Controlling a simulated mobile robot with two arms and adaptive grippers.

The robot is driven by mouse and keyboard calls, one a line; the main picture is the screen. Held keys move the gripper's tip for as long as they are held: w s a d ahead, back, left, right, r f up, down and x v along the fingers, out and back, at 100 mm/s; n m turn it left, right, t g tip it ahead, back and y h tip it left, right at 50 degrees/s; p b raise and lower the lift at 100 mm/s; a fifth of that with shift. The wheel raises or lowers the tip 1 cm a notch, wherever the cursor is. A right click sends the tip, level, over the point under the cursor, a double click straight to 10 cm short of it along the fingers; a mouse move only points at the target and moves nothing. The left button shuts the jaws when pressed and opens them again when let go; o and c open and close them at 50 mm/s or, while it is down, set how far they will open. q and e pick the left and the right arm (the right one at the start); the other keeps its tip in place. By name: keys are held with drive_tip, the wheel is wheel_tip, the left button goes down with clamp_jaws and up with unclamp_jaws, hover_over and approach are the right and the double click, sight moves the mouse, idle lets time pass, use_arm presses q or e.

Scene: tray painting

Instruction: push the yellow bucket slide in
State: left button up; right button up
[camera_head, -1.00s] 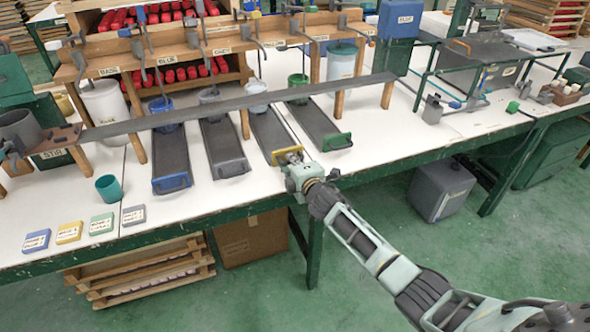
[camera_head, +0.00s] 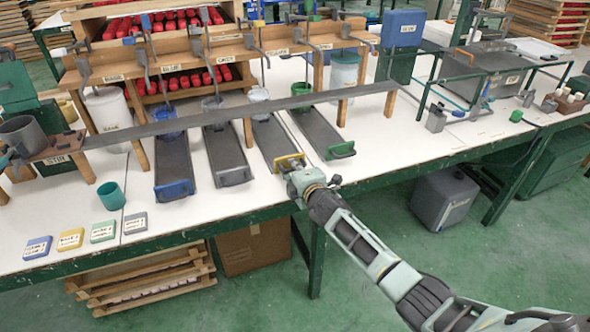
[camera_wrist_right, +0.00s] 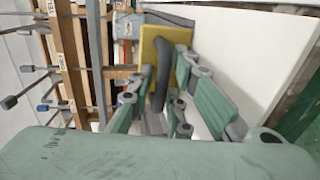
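The yellow bucket slide (camera_head: 272,139) is the third dark slide from the left and lies on the white table. Its yellow end plate (camera_head: 289,160) faces the front edge. A bucket (camera_head: 257,100) stands at its back. My right gripper (camera_head: 297,172) is at the yellow end, partly hiding it. In the right wrist view the dark arched handle (camera_wrist_right: 162,72) stands in front of the yellow plate (camera_wrist_right: 149,46). The fingers of my right gripper (camera_wrist_right: 163,100) are close on both sides of the handle and look shut on it. My left gripper is not in view.
A blue-ended slide (camera_head: 174,188) and a grey-ended slide (camera_head: 234,176) lie to the left, a green-ended slide (camera_head: 341,150) to the right. A long grey bar (camera_head: 230,106) crosses above the slides. A teal cup (camera_head: 111,196) and small labelled blocks stand front left.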

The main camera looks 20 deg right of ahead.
drive_tip(key=v, duration=1.2)
idle(0.3)
drive_tip(key=s+d+f+m+g, duration=0.1)
drive_tip(key=s+f+m+g, duration=0.2)
drive_tip(key=s+f, duration=0.65)
drive_tip(key=s+f+m+g+p, duration=0.1)
drive_tip(key=s+f+m+g, duration=0.2)
drive_tip(key=f, duration=1.1)
drive_tip(key=s+d+f+m+g, duration=0.1)
drive_tip(key=s+f+m+g, duration=0.1)
drive_tip(key=s+f, duration=0.8)
drive_tip(key=s+a+f+m+g, duration=0.1)
drive_tip(key=s+f, duration=0.4)
drive_tip(key=s, duration=0.6)
drive_tip(key=s+a+f+m+g, duration=0.2)
drive_tip(key=s+f, duration=0.4)
drive_tip(key=s, duration=0.5)
drive_tip(key=s+a+f+m+g, duration=0.2)
drive_tip(key=s+f, duration=0.4)
drive_tip(key=s, duration=0.5)
drive_tip(key=m+g, duration=0.1)
drive_tip(key=m, duration=0.1)
drive_tip(key=shift+s+a+m+g+p, duration=0.2)
drive_tip(key=shift+s+m+g+p, duration=0.1)
drive_tip(key=shift+s+p, duration=0.05)
